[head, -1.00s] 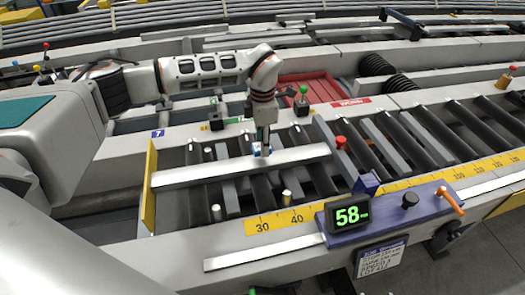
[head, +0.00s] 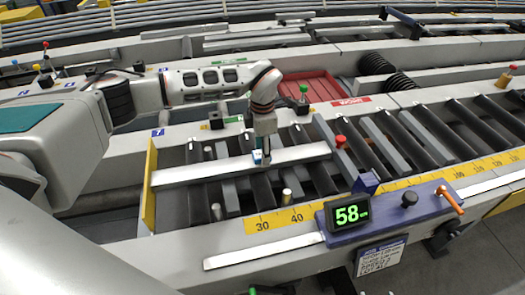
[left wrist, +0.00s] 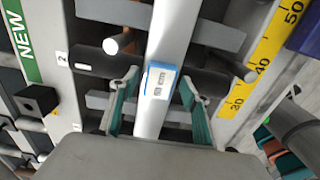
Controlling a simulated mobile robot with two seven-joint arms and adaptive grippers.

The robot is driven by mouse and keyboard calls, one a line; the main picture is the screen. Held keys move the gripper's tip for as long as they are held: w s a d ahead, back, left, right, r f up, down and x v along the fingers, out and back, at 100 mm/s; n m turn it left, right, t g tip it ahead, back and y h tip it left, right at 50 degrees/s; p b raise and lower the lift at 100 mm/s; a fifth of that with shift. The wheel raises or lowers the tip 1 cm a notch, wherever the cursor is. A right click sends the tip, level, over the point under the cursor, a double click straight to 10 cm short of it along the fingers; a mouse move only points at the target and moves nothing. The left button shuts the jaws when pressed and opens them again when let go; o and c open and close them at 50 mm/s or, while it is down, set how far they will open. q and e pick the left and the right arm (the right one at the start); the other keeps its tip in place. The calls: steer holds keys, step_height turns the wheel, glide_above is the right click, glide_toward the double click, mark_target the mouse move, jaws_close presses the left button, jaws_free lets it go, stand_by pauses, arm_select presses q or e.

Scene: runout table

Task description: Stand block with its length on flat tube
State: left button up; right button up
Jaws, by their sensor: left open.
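The flat tube is a long silver bar (head: 210,174) lying across the rollers; in the left wrist view it runs up the middle (left wrist: 154,120). The block (left wrist: 159,82) is small and blue with a whitish label on the face toward the camera. It appears on the tube, its longer side seeming to follow the tube's length. In the head view only a little blue of it (head: 257,157) shows beside my gripper. My left gripper (head: 263,154) is over the tube, its teal-padded fingers (left wrist: 160,106) open on both sides of the tube and block. My right gripper is not visible.
Silver stop pins (head: 287,196) and a red knob (head: 340,142) stand near the tube. A yellow plate (head: 150,188) is at its left end. A yellow scale (head: 280,219) and a display reading 58 (head: 348,214) lie in front. A red tray (head: 305,89) is behind.

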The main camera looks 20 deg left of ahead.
arm_select(q)
steer(key=shift+r, duration=0.1)
step_height(320, 180, up, 12)
steer(key=b, duration=0.1)
stand_by(0.4)
stand_by(0.4)
